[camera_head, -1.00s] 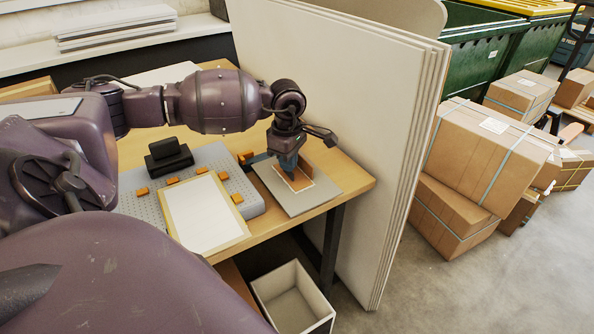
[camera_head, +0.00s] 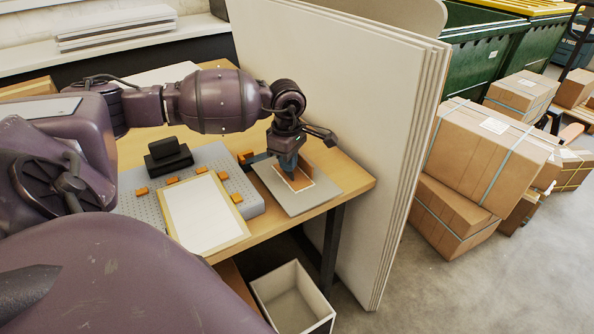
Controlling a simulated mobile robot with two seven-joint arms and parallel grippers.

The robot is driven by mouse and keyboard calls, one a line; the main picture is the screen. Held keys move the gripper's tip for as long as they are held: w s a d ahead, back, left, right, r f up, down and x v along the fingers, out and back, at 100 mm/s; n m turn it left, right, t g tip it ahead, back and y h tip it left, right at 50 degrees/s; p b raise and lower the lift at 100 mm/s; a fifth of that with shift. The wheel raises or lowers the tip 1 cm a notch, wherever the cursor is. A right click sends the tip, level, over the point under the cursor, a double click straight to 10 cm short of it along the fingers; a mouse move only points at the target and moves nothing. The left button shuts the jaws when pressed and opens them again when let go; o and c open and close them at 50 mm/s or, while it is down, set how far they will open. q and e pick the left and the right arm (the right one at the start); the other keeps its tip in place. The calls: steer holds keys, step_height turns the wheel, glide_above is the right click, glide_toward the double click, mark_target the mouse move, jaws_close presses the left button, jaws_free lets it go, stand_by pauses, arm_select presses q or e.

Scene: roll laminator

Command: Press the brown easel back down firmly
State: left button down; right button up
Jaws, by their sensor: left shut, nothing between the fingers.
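The brown easel back (camera_head: 301,182) is on a grey board (camera_head: 322,188) near the right end of the wooden table. A white outline on the board borders it. My left gripper (camera_head: 289,170) points down at the easel back from above, its fingers shut with nothing between them. The fingertips are at the brown piece and seem to touch it, though the exact contact is hard to tell. The gripper and wrist hide part of the piece. My right gripper is not in view.
A perforated grey plate (camera_head: 152,205) with orange blocks, a white framed sheet (camera_head: 207,214) and a black block (camera_head: 168,157) lie left of the board. Tall pale panels (camera_head: 385,150) stand close behind the table's right end. An open bin (camera_head: 293,297) is on the floor below.

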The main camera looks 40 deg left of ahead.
arm_select(q)
steer(key=shift+f, duration=0.1)
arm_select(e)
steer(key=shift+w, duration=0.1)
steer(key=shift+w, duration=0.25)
arm_select(q)
steer(key=shift+f, duration=0.1)
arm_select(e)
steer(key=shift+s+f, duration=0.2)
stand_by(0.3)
arm_select(q)
steer(key=shift+s, duration=0.1)
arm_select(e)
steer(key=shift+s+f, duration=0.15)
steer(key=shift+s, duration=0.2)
arm_select(q)
steer(key=shift+f, duration=0.1)
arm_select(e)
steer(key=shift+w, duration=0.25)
